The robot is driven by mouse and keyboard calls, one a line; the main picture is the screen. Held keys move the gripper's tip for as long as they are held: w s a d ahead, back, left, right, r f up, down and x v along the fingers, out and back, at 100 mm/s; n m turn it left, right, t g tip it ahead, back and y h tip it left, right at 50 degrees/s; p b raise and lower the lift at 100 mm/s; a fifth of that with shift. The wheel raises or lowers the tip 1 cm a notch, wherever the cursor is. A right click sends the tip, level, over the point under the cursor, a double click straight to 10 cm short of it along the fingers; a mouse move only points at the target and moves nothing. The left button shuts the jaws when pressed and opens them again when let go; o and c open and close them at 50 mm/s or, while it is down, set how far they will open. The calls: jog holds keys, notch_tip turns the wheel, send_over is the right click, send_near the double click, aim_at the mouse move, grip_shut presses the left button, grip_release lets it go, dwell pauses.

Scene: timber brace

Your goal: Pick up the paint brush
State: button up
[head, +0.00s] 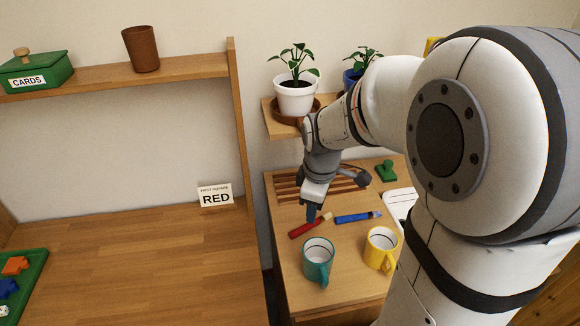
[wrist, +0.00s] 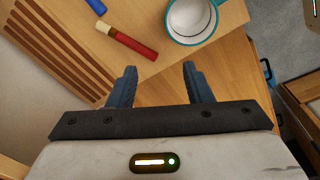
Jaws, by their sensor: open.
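Two slim, brush-like items lie on the small wooden table; I cannot tell for sure which is the paint brush. One is red with a pale tan tip (head: 309,226); the other is blue with a grey end (head: 357,217). My gripper (head: 312,214) points down just over the red item, its jaws open and empty. In the wrist view my gripper (wrist: 160,68) shows two separate fingers, with the red item (wrist: 130,43) beyond them, nearer the left finger. Only an end of the blue item (wrist: 96,6) shows there.
A teal mug (head: 318,262) and a yellow mug (head: 381,249) stand in front of the items. A slatted wooden rack (head: 290,188) and a green stamp-like object (head: 386,171) lie behind. A shelf above holds a potted plant (head: 295,95). The larger table (head: 140,265) is mostly clear.

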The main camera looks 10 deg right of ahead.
aim_at(308, 224)
jog(key=w+f+n, duration=0.6)
jog(key=w+d+f+n+g+p, duration=0.1)
jog(key=w+f+n, duration=0.2)
jog(key=n, duration=0.1)
jog(key=shift+w+d+f, duration=0.1)
jog(key=shift+f, duration=0.25)
jog(key=shift+n, duration=0.4)
notch_tip(308, 224, down, 8)
jog(key=shift+p, duration=0.55)
grip_shut()
